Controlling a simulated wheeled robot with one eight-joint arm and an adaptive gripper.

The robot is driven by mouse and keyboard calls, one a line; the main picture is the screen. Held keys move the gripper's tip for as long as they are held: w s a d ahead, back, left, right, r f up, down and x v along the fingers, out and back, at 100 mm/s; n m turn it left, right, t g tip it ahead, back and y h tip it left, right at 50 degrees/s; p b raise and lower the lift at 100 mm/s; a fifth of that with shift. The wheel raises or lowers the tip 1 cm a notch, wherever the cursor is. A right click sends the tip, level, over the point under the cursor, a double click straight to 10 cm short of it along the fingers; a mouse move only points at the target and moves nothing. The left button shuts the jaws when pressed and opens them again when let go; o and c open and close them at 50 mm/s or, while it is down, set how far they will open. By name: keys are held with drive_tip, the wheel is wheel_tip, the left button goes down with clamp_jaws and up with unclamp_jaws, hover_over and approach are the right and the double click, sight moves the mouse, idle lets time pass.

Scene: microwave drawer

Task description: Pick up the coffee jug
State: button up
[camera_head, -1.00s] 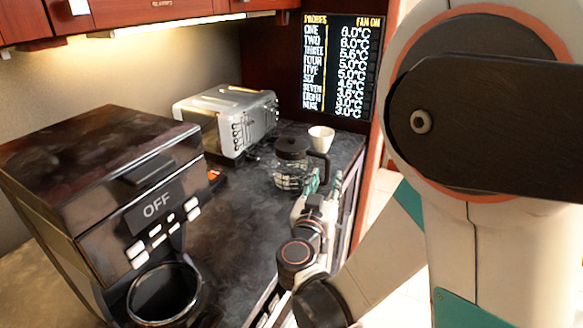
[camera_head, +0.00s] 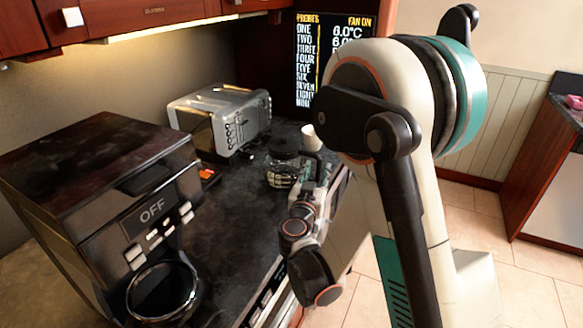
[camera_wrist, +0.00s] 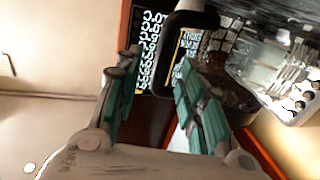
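The coffee jug (camera_head: 281,172) is clear glass with a black lid and stands upright on the dark counter, right of the toaster. My gripper (camera_head: 318,172) is at the jug's right side in the head view and covers its handle there. In the wrist view the teal-padded fingers of my gripper (camera_wrist: 160,98) are spread apart. The black looped handle of the jug (camera_wrist: 165,45) shows in the space ahead of and between the fingertips, nearer the right finger. I cannot tell whether either finger touches it.
A silver toaster (camera_head: 222,118) stands behind the jug to the left. A white cup (camera_head: 311,138) is just behind the jug. A black appliance marked OFF (camera_head: 95,190) fills the left. The dark counter (camera_head: 232,225) is clear in front of the jug; its edge runs below my arm.

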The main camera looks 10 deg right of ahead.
drive_tip(key=b+x, duration=0.1)
drive_tip(key=x, duration=0.1)
drive_tip(key=shift+w+d+f, duration=0.1)
drive_tip(key=shift+w+d, duration=0.1)
drive_tip(key=shift+w, duration=0.15)
drive_tip(key=shift+w+d, duration=0.2)
drive_tip(key=shift+w, duration=0.3)
clamp_jaws()
